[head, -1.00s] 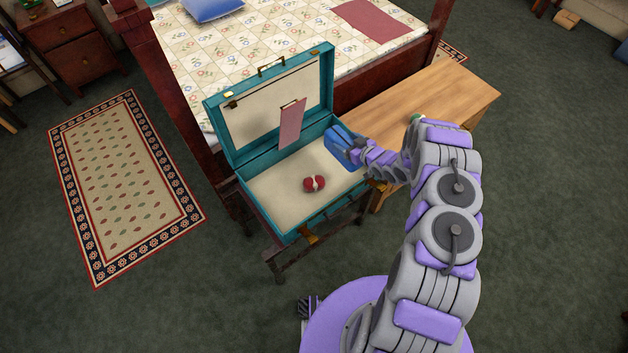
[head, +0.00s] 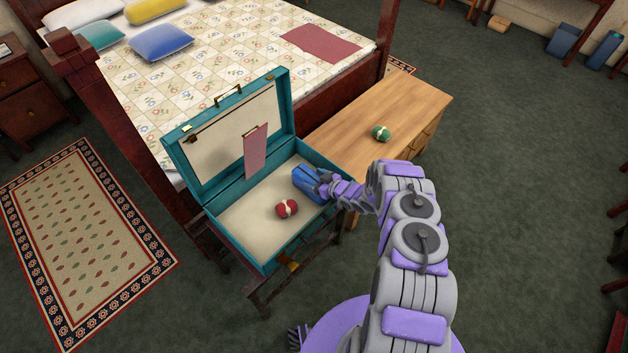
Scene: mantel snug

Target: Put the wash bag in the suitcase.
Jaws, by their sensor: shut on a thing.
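The wash bag (head: 306,183) is blue and box-like. My gripper (head: 322,185) is shut on it from the right. The bag is at the right end of the open teal suitcase (head: 232,250), within its walls as I see it. I cannot tell whether it touches the suitcase floor. The suitcase has a cream lining, and its lid stands up at the back with a pink flap hanging from it. My fingers are small in view, and the bag partly hides them.
A red bundle with a pale band (head: 287,209) lies in the suitcase, left of the bag. A wooden chest (head: 385,105) with a green banded bundle (head: 381,133) stands to the right. The bed (head: 240,60) is behind. The suitcase rests on a dark stand (head: 262,298).

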